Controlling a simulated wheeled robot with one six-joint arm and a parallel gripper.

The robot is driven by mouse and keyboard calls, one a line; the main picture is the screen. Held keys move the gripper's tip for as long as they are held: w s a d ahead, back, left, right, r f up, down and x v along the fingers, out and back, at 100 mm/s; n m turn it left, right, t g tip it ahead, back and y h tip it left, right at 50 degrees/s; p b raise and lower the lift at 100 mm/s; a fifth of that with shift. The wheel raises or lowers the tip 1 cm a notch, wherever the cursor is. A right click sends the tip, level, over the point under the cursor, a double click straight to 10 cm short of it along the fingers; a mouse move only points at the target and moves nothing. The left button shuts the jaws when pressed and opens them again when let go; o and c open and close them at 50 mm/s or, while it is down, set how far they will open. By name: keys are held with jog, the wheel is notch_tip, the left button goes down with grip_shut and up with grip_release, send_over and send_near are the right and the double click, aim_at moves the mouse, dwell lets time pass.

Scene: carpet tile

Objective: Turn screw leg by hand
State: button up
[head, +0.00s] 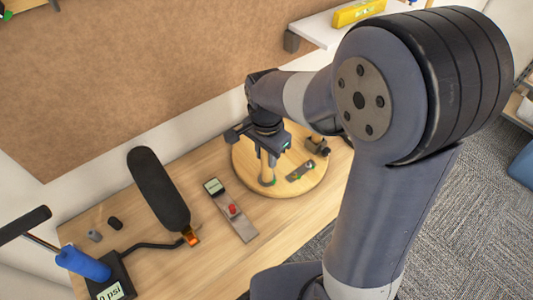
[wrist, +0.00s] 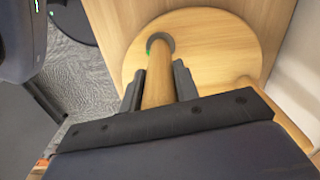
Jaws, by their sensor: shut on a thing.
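The wooden screw leg (wrist: 158,78) stands on a round wooden disc (wrist: 225,40), its end at a dark round fitting with a green mark. My gripper (wrist: 160,88) is shut on the leg, one dark finger on each side. In the head view my gripper (head: 268,150) reaches down over the disc (head: 247,160), and the lower part of the leg (head: 267,173) shows below the fingers. The leg's top is hidden by my gripper. Whether its thread is fully seated cannot be seen. Another wooden leg (wrist: 285,115) shows at the right in the wrist view.
A dark flat plate (head: 300,171) lies on the disc, with a dark fitting (head: 317,146) behind it. A yellow level (head: 358,12) lies on the shelf.

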dwell(0.3)
jog(key=o, duration=1)
jog(key=shift+c, duration=0.2)
notch_tip(320, 180, up, 11)
jog(key=shift+f, duration=0.1)
notch_tip(320, 180, down, 11)
dwell(0.6)
